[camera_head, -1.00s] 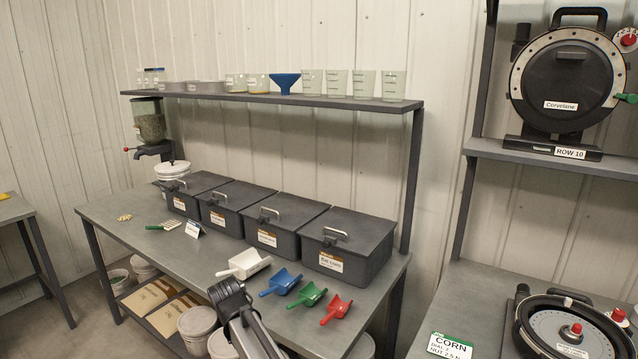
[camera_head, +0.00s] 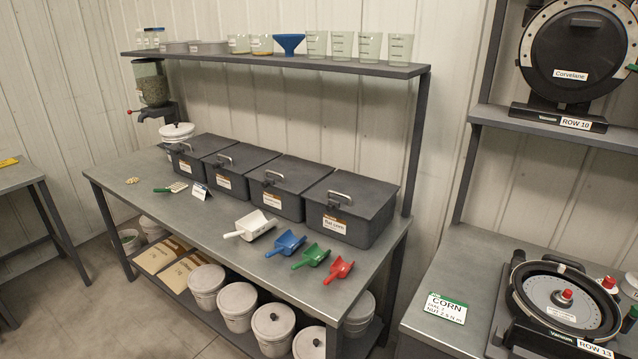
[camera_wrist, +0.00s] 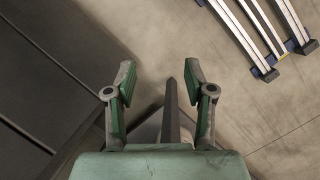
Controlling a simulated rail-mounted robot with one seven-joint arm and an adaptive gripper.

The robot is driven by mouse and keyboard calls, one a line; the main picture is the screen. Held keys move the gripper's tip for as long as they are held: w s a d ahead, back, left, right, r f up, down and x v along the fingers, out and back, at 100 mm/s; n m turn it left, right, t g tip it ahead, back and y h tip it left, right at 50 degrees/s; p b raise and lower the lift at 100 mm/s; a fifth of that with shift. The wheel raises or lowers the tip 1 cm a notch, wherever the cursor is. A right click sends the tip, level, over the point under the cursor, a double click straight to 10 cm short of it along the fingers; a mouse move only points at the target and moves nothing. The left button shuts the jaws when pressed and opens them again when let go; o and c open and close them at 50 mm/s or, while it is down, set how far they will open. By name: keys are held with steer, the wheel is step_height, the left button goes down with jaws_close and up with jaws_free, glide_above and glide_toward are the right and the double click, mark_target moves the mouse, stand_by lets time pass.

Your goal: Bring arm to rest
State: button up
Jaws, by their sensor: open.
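My gripper (camera_wrist: 159,82) shows in the wrist view with its two green-lined fingers spread apart and nothing between them. Below it in that view are a dark bar and the concrete floor. My gripper and arm do not show in the head view now. The workbench (camera_head: 150,207) in the head view holds several lidded black bins (camera_head: 351,206). White (camera_head: 251,225), blue (camera_head: 285,243), green (camera_head: 311,256) and red (camera_head: 339,270) scoops lie along its front right.
A metal shelf (camera_head: 280,61) above the bench carries cups and a blue funnel (camera_head: 288,43). White buckets (camera_head: 273,325) stand on the lower shelf. A seed meter (camera_head: 566,296) sits on the right bench beside a CORN card (camera_head: 446,308). Rails (camera_wrist: 252,30) lie on the floor.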

steer(key=s+d+f+m+g, duration=0.1)
steer(key=s+d+g, duration=0.1)
steer(key=s, duration=0.9)
steer(key=s+d+f+m+g+y+p, duration=0.1)
steer(key=s+d, duration=0.3)
steer(key=s, duration=0.7)
steer(key=shift+s+d+f+g, duration=0.15)
steer(key=shift+d+f+g, duration=0.1)
steer(key=shift+f+g, duration=0.2)
